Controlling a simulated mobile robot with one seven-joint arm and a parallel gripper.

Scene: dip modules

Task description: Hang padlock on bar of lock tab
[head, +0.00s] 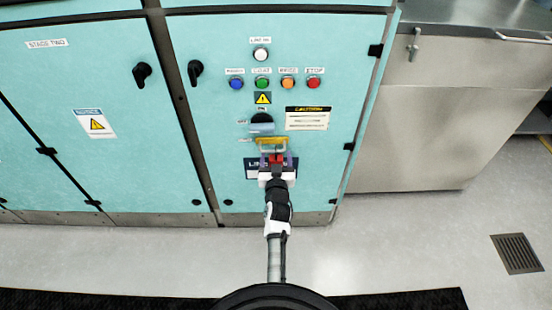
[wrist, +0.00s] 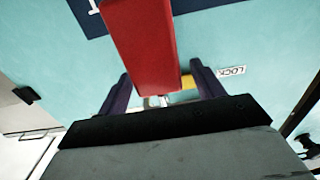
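The red padlock (head: 277,159) is at the lock tab, just below its yellow bar (head: 271,142). In the wrist view the padlock's red body (wrist: 142,45) is large and slightly tilted, with a bit of silver shackle (wrist: 154,101) at its lower end. Part of the yellow bar (wrist: 188,83) shows beside it. Whether the shackle is around the bar is hidden. My gripper (head: 277,164) reaches up to the padlock from the front. In the wrist view its dark fingers (wrist: 160,68) stand apart on either side of the padlock, with a gap visible at the right finger.
The teal cabinet front (head: 220,130) is close behind the padlock. A black rotary switch (head: 262,118) sits above the bar, with a row of coloured buttons (head: 262,82) higher up. A dark blue sign (head: 255,167) is behind my gripper. A LOCK label (wrist: 232,71) shows in the wrist view.

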